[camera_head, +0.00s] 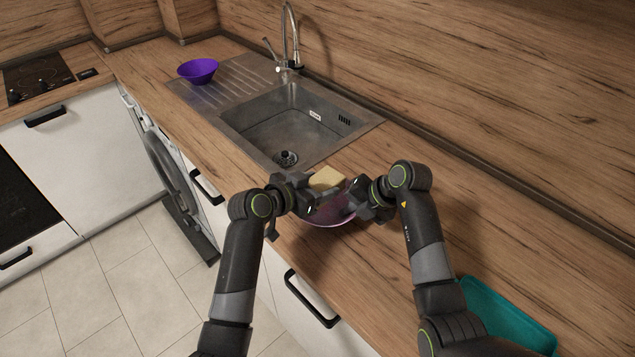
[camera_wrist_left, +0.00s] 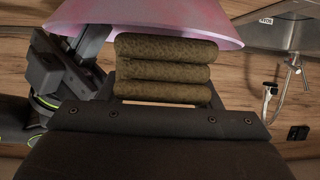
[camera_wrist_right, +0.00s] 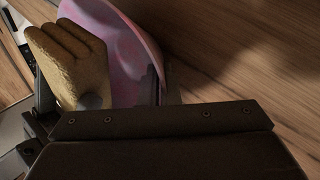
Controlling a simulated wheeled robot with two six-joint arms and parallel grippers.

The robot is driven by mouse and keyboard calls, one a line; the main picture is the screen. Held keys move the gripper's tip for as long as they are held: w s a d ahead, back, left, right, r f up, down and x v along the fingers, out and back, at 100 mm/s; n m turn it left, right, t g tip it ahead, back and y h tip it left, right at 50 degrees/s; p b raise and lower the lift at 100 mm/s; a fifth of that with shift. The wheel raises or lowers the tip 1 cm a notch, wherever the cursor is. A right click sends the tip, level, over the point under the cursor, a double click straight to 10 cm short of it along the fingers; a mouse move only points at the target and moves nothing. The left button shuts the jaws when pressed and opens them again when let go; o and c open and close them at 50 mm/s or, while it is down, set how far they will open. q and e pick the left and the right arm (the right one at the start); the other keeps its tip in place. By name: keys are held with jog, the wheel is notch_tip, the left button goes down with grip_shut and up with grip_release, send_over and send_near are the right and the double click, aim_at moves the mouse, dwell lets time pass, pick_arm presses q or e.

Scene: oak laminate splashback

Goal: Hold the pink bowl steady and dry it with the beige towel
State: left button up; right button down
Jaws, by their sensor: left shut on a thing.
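The beige towel (camera_head: 327,178) is folded into a thick pad and held in my left gripper (camera_head: 316,192), which is shut on it. In the left wrist view the towel (camera_wrist_left: 163,68) lies against the pink bowl (camera_wrist_left: 205,15). The pink bowl (camera_head: 332,214) is partly hidden behind both grippers above the counter's front part. My right gripper (camera_head: 354,207) is at the bowl's right rim. In the right wrist view its dark finger lies along the bowl's edge (camera_wrist_right: 125,45), and it looks shut on the rim.
A steel sink (camera_head: 262,122) with a tap (camera_head: 290,45) lies behind the grippers. A purple bowl (camera_head: 199,71) stands on the drainer at the left. A teal tray (camera_head: 505,320) lies at the front right. The wooden counter (camera_head: 520,240) is clear at the right.

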pick_arm(q)
jog(key=shift+w+a, duration=0.45)
jog(key=shift+a, duration=0.05)
jog(key=shift+s+d, duration=0.95)
jog(key=shift+d, duration=0.1)
jog(key=shift+f, duration=0.1)
jog(key=shift+w+a, duration=0.1)
